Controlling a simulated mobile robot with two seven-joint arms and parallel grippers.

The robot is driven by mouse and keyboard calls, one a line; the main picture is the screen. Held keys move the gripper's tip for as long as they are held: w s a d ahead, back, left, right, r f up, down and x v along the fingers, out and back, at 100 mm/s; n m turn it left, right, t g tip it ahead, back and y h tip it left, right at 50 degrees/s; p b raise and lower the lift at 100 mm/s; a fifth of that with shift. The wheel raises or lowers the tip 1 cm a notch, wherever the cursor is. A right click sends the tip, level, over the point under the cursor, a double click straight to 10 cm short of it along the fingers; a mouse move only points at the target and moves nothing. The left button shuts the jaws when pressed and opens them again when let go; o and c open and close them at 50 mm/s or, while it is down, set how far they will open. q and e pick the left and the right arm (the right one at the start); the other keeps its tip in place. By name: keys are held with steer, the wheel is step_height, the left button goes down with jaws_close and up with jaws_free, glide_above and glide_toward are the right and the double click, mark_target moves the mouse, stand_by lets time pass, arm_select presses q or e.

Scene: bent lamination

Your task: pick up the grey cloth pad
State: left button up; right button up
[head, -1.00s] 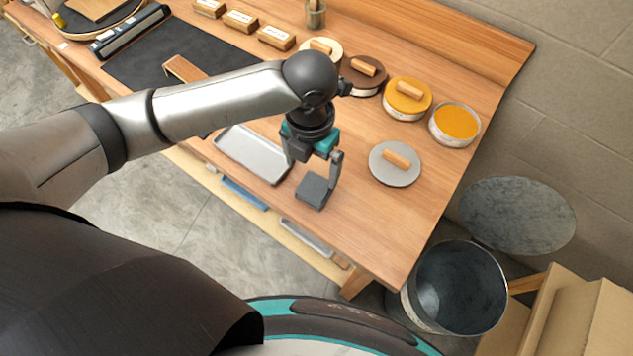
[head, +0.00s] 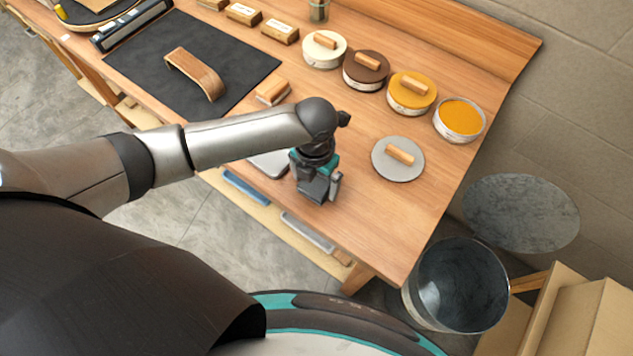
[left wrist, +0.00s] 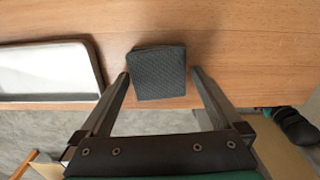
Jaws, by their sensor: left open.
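The grey cloth pad (left wrist: 158,73) lies on the wooden bench near its front edge. In the left wrist view it sits ahead of and between the two fingers, with a gap to each. In the head view the pad (head: 313,191) is partly hidden by my left gripper (head: 322,192). My left gripper, also in the left wrist view (left wrist: 160,76), is open and empty, pointing down over the pad. I cannot tell whether its fingertips have reached the pad's height. My right gripper is not in view.
A metal tray (left wrist: 45,72) lies just left of the pad. A round grey lid (head: 387,168) with a wooden handle and several tins stand to the right and behind. A dark mat (head: 140,70) holds a bent wooden piece (head: 197,75). A metal bin (head: 412,300) stands beside the bench.

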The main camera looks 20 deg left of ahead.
mark_target(315, 183)
arm_select(q)
steer(key=c, duration=1.1)
steer(key=shift+r, duration=0.2)
step_height(315, 183, up, 20)
steer(key=p, duration=0.2)
steer(key=shift+f, duration=0.15)
steer(key=o, duration=0.7)
steer(key=c, duration=0.6)
steer(key=shift+w, duration=0.1)
